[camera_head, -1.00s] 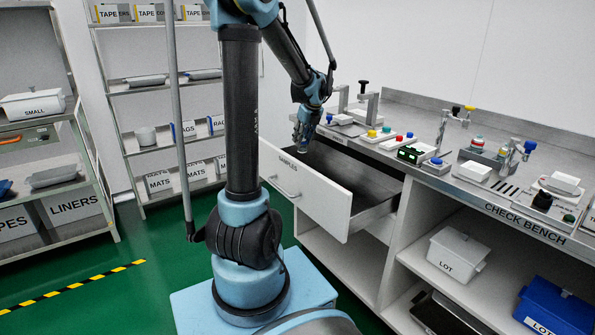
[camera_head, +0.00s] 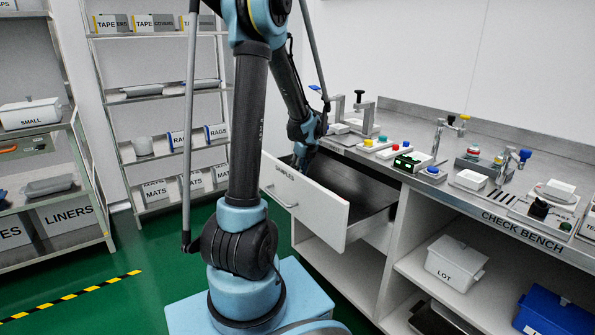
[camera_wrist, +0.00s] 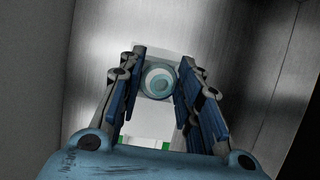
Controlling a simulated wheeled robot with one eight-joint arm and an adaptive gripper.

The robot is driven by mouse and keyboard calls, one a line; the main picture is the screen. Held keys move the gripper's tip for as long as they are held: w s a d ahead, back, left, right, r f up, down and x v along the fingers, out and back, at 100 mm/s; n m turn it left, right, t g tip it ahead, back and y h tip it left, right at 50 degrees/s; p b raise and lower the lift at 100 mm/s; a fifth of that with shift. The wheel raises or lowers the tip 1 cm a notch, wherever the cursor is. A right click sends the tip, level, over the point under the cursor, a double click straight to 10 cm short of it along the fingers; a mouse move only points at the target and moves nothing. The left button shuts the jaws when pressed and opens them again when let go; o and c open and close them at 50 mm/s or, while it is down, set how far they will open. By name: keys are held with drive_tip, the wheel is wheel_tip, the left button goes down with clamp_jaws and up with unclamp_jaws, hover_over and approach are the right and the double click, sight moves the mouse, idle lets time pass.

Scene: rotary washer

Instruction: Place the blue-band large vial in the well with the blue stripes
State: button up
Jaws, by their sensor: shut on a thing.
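My gripper (camera_head: 303,154) reaches down behind the front of the open drawer marked SAMPLES (camera_head: 312,203); its fingertips are hidden there. In the wrist view, the two blue-padded fingers of my gripper (camera_wrist: 163,72) are shut on a round vial (camera_wrist: 158,82), seen end-on with pale blue and white rings. A band on its side is not visible, so I cannot confirm its band colour. A pale block (camera_wrist: 145,135) with green marks lies below the vial in the picture. I cannot make out a well with blue stripes in either view.
The drawer's dark floor (camera_head: 345,185) looks bare to the right of my gripper. The check bench (camera_head: 480,205) above holds several fixtures, coloured knobs and a white block (camera_head: 470,179). A white LOT bin (camera_head: 455,262) and a blue bin (camera_head: 553,310) stand below.

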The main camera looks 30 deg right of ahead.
drive_tip(key=shift+f, duration=0.1)
drive_tip(key=o, duration=1.1)
drive_tip(key=v, duration=1.2)
